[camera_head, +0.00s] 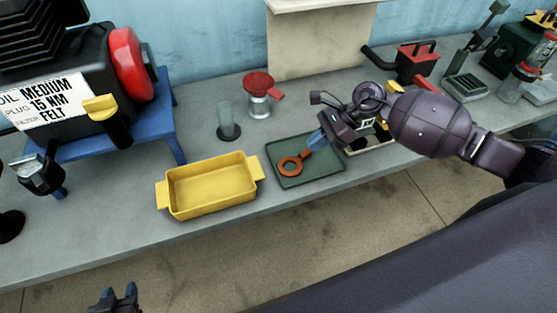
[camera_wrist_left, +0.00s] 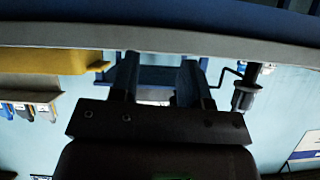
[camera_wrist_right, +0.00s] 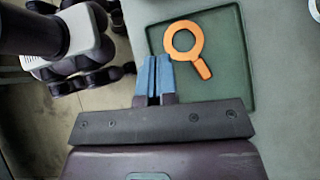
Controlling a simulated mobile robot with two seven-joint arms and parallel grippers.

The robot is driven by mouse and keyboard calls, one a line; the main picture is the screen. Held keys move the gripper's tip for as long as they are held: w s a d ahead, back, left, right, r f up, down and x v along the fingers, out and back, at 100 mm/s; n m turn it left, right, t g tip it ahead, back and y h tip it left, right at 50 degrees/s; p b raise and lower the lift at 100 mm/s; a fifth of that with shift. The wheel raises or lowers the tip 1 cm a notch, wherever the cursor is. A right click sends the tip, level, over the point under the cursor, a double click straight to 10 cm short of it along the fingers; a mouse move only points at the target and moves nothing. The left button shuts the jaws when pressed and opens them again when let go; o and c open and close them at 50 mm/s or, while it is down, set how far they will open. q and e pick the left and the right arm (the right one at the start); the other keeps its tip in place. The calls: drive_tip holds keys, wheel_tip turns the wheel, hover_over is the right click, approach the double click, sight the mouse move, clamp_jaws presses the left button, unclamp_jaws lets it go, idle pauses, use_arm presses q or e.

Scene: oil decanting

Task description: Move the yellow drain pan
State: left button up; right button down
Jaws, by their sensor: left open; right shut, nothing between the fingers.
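The yellow drain pan (camera_head: 212,187) sits on the grey bench near its front edge, left of the green tray. It is a shallow rectangle with a tab handle at each end and looks empty. It also shows at the upper left of the left wrist view (camera_wrist_left: 50,62). My left gripper (camera_head: 118,297) is low at the bottom left, in front of the bench and apart from the pan. Its fingers are open and empty in the left wrist view (camera_wrist_left: 160,70). My right gripper (camera_head: 318,139) is shut and empty above the green tray, near the orange ring tool.
The green tray (camera_head: 325,172) holds the orange ring tool (camera_head: 290,166). A black machine on a blue stand (camera_head: 165,115) is behind the pan to the left. A grey cylinder (camera_head: 228,125) and a red-topped jar (camera_head: 259,100) stand behind.

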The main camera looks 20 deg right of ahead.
drive_tip(key=p+x, duration=0.1)
drive_tip(key=x, duration=0.8)
drive_tip(key=shift+a+f, duration=0.1)
drive_tip(key=shift+a, duration=0.05)
drive_tip(key=a, duration=0.1)
drive_tip(key=a+p, duration=0.1)
drive_tip(key=a, duration=0.1)
drive_tip(key=shift+w+a+f, duration=0.1)
drive_tip(key=shift+w+f, duration=0.1)
use_arm(q)
drive_tip(key=shift+s+a+r+p, duration=0.15)
drive_tip(key=shift+s+r, duration=0.1)
drive_tip(key=shift+r, duration=0.25)
drive_tip(key=shift+s+r+p, duration=0.15)
drive_tip(key=shift+s+r, duration=0.05)
drive_tip(key=shift+r, duration=0.25)
use_arm(e)
drive_tip(key=shift+w+a+f, duration=0.1)
drive_tip(key=shift+a, duration=0.5)
use_arm(q)
drive_tip(key=shift+s, duration=0.1)
use_arm(e)
drive_tip(key=shift+a, duration=0.1)
